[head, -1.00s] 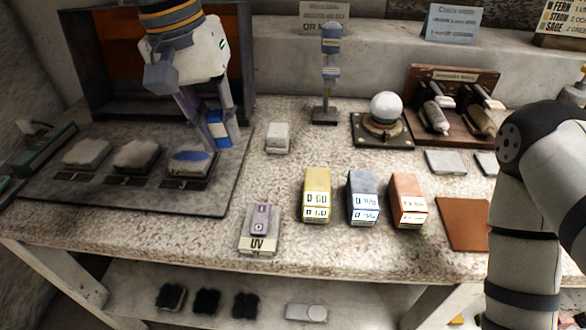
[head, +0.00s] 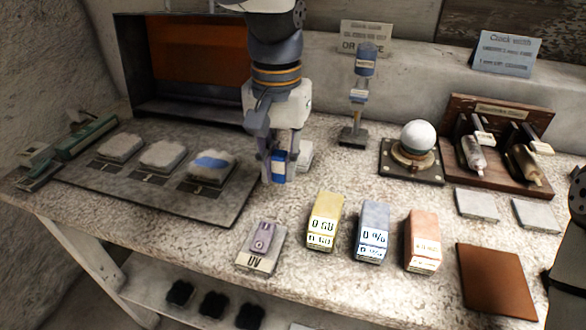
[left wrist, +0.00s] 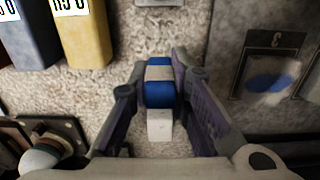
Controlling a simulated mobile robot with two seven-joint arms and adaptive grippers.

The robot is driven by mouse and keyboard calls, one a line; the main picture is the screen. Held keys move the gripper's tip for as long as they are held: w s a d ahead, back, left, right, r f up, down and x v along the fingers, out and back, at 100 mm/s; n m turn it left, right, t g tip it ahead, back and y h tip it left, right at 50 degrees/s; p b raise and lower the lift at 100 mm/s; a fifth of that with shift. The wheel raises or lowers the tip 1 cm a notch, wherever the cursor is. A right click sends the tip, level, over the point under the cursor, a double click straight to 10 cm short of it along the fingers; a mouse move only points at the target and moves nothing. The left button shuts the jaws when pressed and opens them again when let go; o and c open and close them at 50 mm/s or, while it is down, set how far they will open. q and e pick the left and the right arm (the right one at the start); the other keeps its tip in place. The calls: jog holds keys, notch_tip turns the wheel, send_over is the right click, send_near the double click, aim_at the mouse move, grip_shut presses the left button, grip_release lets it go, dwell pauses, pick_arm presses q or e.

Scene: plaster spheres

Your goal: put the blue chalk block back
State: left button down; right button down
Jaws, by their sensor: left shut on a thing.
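My left gripper (head: 276,172) is shut on the blue chalk block (head: 279,168) and points down, right of the dark sample board. In the left wrist view, the blue block (left wrist: 160,93) with its pale band sits between both fingers. A white block (left wrist: 159,125) shows just beyond it; in the head view it is partly hidden behind the gripper (head: 306,154). I cannot tell the height above the bench or whether the blocks touch. The third plaster sample (head: 212,166) carries a blue smear. My right gripper is out of view.
Yellow (head: 325,220), blue-grey (head: 374,230) and orange (head: 422,238) labelled boxes stand in front right. A purple block on a UV-labelled base (head: 260,248) is in front. A small stand (head: 354,130) and white sphere (head: 418,139) are behind right.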

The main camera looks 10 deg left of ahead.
aim_at(286, 195)
pick_arm(q)
jog(key=shift+w+f, duration=0.9)
jog(key=shift+f, duration=0.3)
jog(key=shift+w+d+f+b, duration=0.1)
jog(key=shift+w+f+b, duration=0.1)
jog(key=shift+f, duration=0.75)
jog(key=shift+w+f+b, duration=0.1)
jog(key=shift+w+f, duration=0.1)
jog(key=shift+f, duration=0.7)
jog(key=shift+f, duration=0.1)
jog(key=c, duration=1.5)
grip_release()
notch_tip(286, 195, up, 12)
jog(key=shift+r, duration=0.15)
